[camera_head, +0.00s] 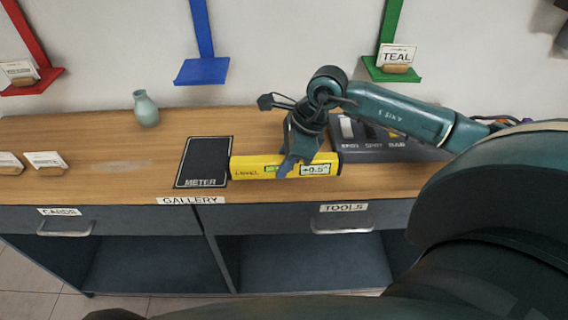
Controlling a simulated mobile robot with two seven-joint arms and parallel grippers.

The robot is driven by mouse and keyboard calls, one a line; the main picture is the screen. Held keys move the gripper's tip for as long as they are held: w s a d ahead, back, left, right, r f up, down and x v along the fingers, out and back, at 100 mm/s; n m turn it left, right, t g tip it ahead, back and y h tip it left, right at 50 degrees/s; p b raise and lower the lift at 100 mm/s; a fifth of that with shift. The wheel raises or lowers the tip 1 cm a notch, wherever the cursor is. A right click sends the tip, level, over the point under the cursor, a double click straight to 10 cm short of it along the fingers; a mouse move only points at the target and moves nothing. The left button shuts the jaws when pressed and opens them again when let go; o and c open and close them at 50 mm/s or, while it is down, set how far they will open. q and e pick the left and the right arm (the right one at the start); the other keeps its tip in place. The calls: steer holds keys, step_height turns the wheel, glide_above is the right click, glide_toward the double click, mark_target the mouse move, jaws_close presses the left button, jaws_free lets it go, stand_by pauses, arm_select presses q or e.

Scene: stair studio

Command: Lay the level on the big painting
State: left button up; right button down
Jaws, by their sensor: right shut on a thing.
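The yellow level (247,168) lies along the wooden counter top, near its front edge, with a small display reading +0.5°. My right gripper (290,167) is over the middle of the level, its fingers pointing down, and it is shut on it. The fingers cover part of the level. Whether the level touches the counter or is slightly raised, I cannot tell. No painting shows in this view. My left gripper is not in view.
A black METER mat (205,162) lies left of the level. A dark switch panel (375,152) stands behind and right of it. A pale green vase (146,109) stands at the back left. Red (32,82), blue (202,71) and green (392,72) ledges are on the wall.

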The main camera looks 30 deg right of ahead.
steer(key=shift+f, duration=0.5)
steer(key=shift+f, duration=0.2)
steer(key=c, duration=1.2)
jaws_free()
